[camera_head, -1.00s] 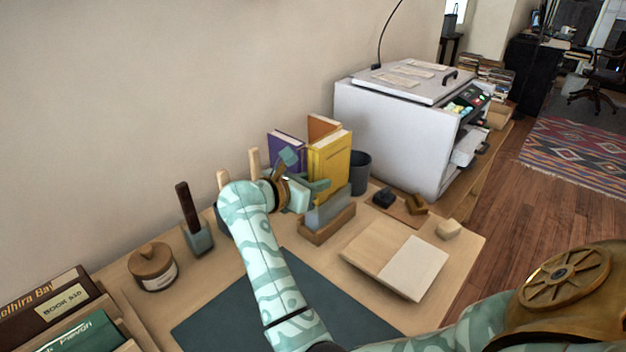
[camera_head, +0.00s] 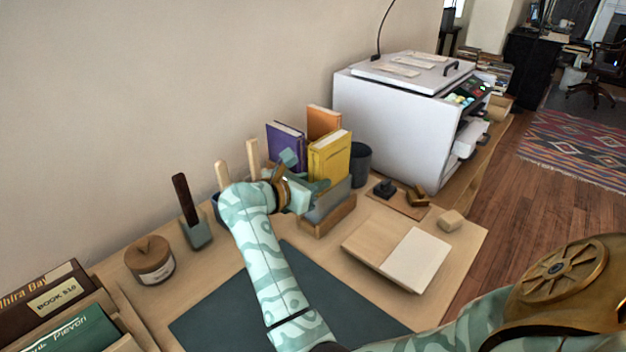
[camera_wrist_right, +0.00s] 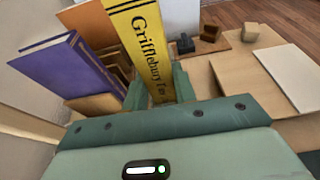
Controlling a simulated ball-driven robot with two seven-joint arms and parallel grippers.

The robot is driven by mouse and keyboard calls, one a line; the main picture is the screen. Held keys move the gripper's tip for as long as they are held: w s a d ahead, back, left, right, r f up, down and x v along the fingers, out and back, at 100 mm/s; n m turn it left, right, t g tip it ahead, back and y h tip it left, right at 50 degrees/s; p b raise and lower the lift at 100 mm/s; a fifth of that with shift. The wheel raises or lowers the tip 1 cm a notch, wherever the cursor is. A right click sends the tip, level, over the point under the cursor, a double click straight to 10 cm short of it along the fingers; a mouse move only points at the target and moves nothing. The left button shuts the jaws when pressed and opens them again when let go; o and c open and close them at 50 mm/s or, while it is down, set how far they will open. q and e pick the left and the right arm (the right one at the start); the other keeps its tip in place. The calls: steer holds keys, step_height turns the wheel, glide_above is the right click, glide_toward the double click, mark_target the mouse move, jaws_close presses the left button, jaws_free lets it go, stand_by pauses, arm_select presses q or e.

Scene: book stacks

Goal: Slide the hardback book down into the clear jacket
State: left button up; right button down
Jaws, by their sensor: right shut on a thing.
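A yellow hardback book (camera_head: 333,157) stands upright. Its spine, lettered in black, shows in the right wrist view (camera_wrist_right: 146,45). My right gripper (camera_head: 308,173) is shut on this book; in the right wrist view its fingers (camera_wrist_right: 160,88) lie on both sides of the spine. The greyish see-through jacket (camera_head: 330,203) stands in a wooden base (camera_head: 328,221) at the book's foot. The book's lower end is hidden behind the jacket and my gripper, so I cannot tell how deep it sits inside. My left gripper is not in view.
A purple book (camera_head: 285,147) and an orange book (camera_head: 322,121) stand behind. A dark cup (camera_head: 360,165) is right of the yellow book. A white printer (camera_head: 395,125) stands further right. A dark mat (camera_head: 270,310) lies clear in front.

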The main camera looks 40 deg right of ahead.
arm_select(q)
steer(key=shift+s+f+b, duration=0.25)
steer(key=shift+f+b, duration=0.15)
steer(key=shift+b, duration=0.05)
arm_select(e)
steer(key=shift+f, duration=0.85)
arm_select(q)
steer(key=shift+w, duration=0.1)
arm_select(e)
steer(key=c, duration=1.1)
jaws_free()
steer(key=shift+o, duration=0.2)
steer(key=shift+f, duration=0.1)
